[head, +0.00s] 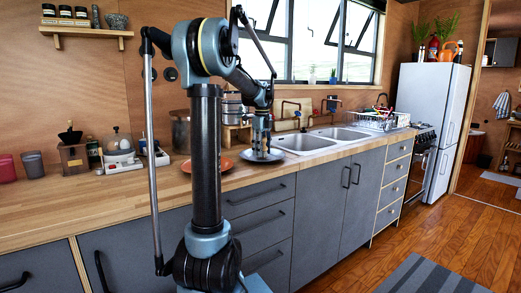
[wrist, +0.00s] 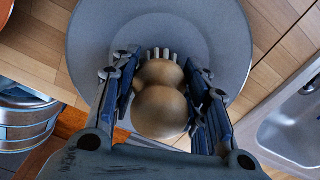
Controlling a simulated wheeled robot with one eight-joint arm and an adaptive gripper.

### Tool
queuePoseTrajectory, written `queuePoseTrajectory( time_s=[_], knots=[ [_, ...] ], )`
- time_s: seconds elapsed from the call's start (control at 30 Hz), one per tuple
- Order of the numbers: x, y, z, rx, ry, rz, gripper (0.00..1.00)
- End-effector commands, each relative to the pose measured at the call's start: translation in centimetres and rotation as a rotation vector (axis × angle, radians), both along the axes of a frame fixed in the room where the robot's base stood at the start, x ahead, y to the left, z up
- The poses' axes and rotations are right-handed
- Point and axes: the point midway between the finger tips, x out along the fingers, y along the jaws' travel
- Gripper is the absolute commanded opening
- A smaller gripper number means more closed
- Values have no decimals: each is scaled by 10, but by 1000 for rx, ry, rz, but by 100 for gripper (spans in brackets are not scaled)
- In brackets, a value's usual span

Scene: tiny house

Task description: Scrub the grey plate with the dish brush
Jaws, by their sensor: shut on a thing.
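The grey plate (head: 277,157) lies on the wooden counter just left of the sink, and in the wrist view it (wrist: 225,40) fills the upper middle. My gripper (head: 262,149) points down over it. In the wrist view my gripper (wrist: 162,78) is shut on the dish brush (wrist: 160,108), with a finger on each side of its round wooden handle. Pale bristles show at the brush's far edge, over the plate's inner area. I cannot tell whether the bristles touch the plate. In the head view the brush is mostly hidden by my gripper.
An orange plate (head: 212,165) lies left of the grey plate. A metal canister (wrist: 22,120) stands close on the left in the wrist view. The double sink (head: 305,142) is to the right, with a dish rack (head: 372,121) beyond. The counter's front left is clear.

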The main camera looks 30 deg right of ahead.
Motion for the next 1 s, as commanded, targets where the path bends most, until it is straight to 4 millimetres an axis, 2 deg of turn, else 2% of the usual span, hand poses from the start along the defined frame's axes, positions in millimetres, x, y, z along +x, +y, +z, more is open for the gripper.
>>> queuePoseTrajectory(
  time_s=[1.0],
  knots=[
    [-1, -1, -6, 0, 0, -2, 17]
  ],
)
